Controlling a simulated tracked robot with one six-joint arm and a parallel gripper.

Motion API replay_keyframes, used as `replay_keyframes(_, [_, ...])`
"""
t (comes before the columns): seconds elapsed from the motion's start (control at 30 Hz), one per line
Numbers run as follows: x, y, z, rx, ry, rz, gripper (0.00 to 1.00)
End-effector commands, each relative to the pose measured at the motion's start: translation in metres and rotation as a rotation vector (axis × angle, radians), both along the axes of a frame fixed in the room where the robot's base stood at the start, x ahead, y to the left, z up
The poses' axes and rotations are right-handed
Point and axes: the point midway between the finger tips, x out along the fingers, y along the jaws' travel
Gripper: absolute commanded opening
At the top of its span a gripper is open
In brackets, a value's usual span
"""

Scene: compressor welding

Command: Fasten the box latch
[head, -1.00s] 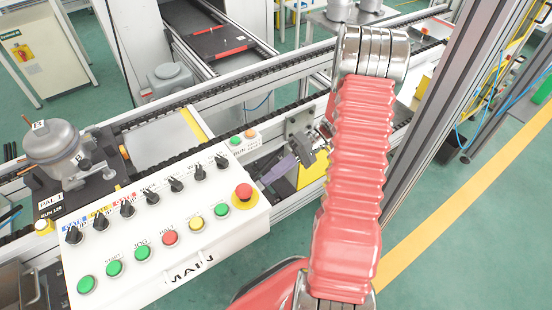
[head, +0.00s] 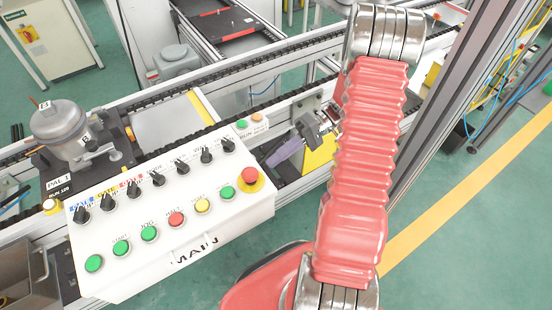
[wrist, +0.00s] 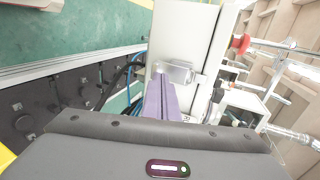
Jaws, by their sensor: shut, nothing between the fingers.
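The white control box (head: 160,225) marked MAIN stands at lower left in the head view, with switches and buttons on its top. In the wrist view a small shiny metal piece (wrist: 178,71), which looks like the latch, sits on a pale box face (wrist: 180,35). I cannot tell whether it is fastened. My gripper (head: 272,162) has purple fingers beside the right side of the box. The fingers (wrist: 160,80) are shut and empty, their tips close to the metal piece; contact is unclear. The latch is hidden in the head view.
A red emergency button (head: 249,176) stands on the box's right corner. A pallet with a grey compressor (head: 62,130) sits left, by the conveyor rail (head: 215,130). A grey post (head: 440,130) rises right of my arm. Green floor lies open at lower right.

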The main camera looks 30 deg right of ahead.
Motion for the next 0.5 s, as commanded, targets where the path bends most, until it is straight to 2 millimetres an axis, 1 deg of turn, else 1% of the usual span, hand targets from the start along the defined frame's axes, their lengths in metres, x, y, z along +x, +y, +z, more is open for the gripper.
replay_keyframes(0.27, [0.0,-0.002,0.0,-0.001,-0.001,0.001,0.0])
replay_keyframes(0.37, [0.001,-0.009,-0.001,-0.001,-0.001,0.003,0.0])
replay_keyframes(0.5, [0.002,-0.025,-0.001,0.0,-0.001,0.004,0.0])
